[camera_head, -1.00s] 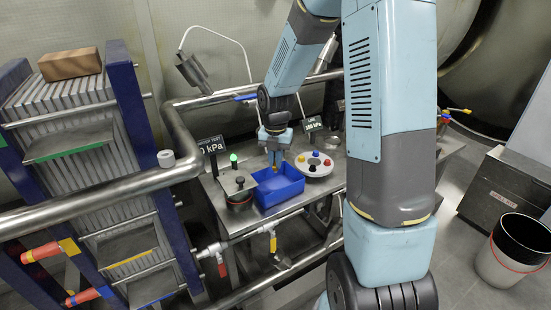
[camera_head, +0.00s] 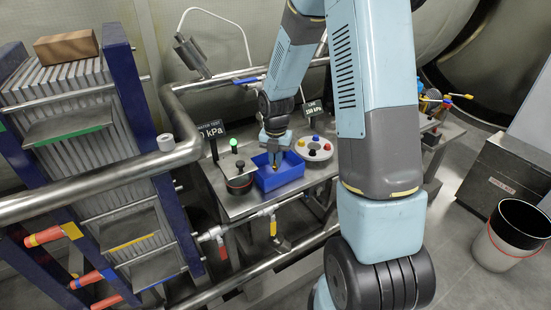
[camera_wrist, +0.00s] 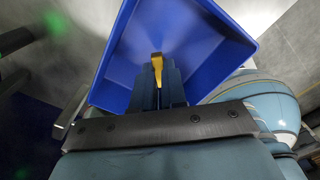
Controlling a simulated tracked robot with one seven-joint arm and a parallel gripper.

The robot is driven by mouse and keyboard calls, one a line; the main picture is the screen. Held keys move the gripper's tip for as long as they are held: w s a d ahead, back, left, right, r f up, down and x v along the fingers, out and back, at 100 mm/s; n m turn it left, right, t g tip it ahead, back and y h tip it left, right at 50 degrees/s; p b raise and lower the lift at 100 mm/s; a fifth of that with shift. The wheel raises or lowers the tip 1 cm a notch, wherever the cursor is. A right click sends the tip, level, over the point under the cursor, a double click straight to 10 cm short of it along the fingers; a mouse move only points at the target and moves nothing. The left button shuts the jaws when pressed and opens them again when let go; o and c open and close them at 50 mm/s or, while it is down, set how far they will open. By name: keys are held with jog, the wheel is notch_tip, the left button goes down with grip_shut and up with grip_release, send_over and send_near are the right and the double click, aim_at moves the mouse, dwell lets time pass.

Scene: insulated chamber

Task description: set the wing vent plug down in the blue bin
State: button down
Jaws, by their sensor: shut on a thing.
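The blue bin (camera_head: 268,184) stands on the steel bench, with its open top facing up. My gripper (camera_head: 276,161) points down over the bin, its fingers at about the level of the rim or just inside. In the wrist view my gripper (camera_wrist: 158,78) is shut on a small yellow-brass piece, the wing vent plug (camera_wrist: 157,62). The bin's inside (camera_wrist: 205,60) lies behind the plug in that view and looks empty around it. Most of the plug is hidden between the fingers. I cannot tell whether it touches the bin floor.
A round pale disc with coloured knobs (camera_head: 314,149) stands right of the bin. A dark round fitting (camera_head: 239,184) stands close on the left. A steel rail (camera_head: 90,185) runs in front, and a yellow-handled valve (camera_head: 273,226) hangs below the bench.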

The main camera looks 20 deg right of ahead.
jog(key=shift+f, duration=0.5)
dwell(0.4)
jog(key=c, duration=1.1)
grip_release()
jog(key=shift+r, duration=0.1)
jog(key=s+r+m+t, duration=0.1)
jog(key=s+r+m, duration=0.2)
jog(key=r, duration=0.7)
jog(key=s+r+m, duration=0.2)
jog(key=r+m, duration=0.2)
jog(key=r, duration=0.7)
jog(key=s+r+m+t, duration=0.1)
jog(key=s+r+m, duration=0.2)
jog(key=s+m, duration=0.3)
jog(key=s+d+r+m+t, duration=0.1)
jog(key=s+r+m+t, duration=0.1)
jog(key=s+r+m, duration=0.2)
jog(key=s+r+m+t, duration=0.1)
jog(key=s+r+m, duration=0.2)
jog(key=s+m, duration=0.7)
jog(key=m, duration=0.2)
jog(key=shift+s+d+r+m+t, duration=0.15)
jog(key=shift+s+r+m+t, duration=0.05)
jog(key=shift+r+m+t, duration=0.1)
